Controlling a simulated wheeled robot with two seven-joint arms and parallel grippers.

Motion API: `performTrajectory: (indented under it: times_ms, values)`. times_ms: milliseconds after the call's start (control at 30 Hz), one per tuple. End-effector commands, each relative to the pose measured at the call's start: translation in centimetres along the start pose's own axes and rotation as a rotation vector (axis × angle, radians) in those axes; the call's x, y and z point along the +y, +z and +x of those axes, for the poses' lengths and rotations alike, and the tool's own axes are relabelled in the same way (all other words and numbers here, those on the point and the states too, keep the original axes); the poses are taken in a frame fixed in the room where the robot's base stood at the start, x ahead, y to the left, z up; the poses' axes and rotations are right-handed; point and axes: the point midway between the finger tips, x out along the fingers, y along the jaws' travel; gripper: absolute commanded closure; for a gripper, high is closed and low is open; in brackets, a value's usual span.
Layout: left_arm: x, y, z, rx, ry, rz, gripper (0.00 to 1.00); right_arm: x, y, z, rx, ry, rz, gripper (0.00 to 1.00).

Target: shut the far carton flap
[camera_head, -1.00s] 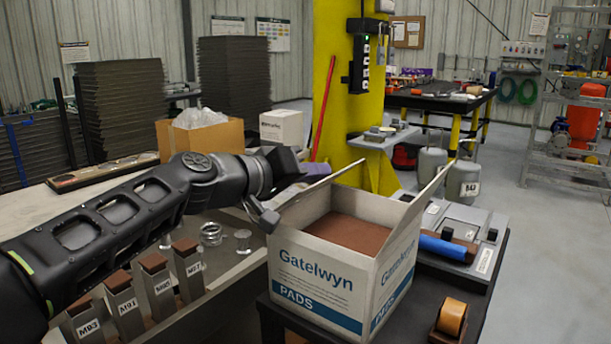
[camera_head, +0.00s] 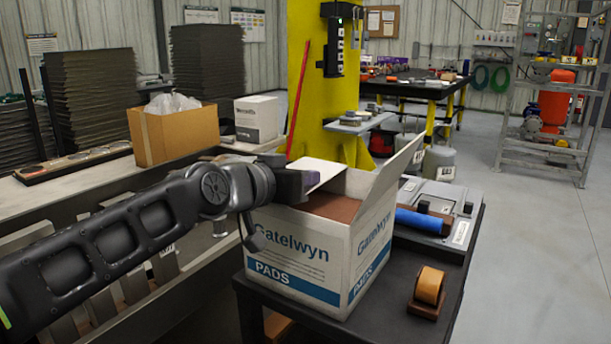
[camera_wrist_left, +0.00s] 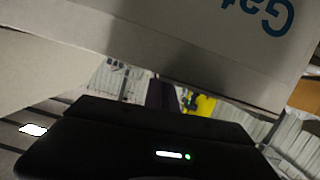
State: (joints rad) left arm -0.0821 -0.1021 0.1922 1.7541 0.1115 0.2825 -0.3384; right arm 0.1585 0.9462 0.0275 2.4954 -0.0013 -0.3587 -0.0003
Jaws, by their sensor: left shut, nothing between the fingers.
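The white Gatelwyn pads carton (camera_head: 290,262) stands on a dark table, with brown contents (camera_head: 335,207) showing inside. Its left-back flap (camera_head: 325,172) slants inward over part of the opening. Its right flap (camera_head: 396,162) stands up, leaning outward. My left gripper (camera_head: 300,184) is shut and empty at the outer left side of the left-back flap, close against it; I cannot tell whether they touch. In the left wrist view, pale carton board (camera_wrist_left: 170,45) with upside-down blue letters fills the top, above my dark gripper body. My right gripper is not in view.
A blue roll on a grey device (camera_head: 425,220) lies right of the carton. A brown open carton (camera_head: 175,135) and a yellow column (camera_head: 310,90) stand behind. Open floor lies to the right.

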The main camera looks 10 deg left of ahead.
Motion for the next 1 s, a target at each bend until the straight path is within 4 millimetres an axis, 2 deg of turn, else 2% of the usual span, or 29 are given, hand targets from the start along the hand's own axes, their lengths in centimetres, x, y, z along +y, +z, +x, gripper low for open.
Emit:
performTrajectory:
  times_ms: [567, 767, 900, 1000]
  values:
    - [0.0, 0.1, 0.0, -0.004, 0.001, -0.001, 1.00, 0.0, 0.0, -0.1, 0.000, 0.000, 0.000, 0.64]
    - [0.1, -2.0, -0.3, -0.002, 0.001, -0.001, 1.00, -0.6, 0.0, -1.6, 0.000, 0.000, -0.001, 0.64]
    - [0.1, -4.8, -0.8, 0.001, 0.001, 0.001, 1.00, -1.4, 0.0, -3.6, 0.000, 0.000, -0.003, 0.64]
    - [0.1, -3.9, -3.1, 0.006, -0.001, 0.000, 1.00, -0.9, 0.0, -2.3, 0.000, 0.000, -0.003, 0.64]
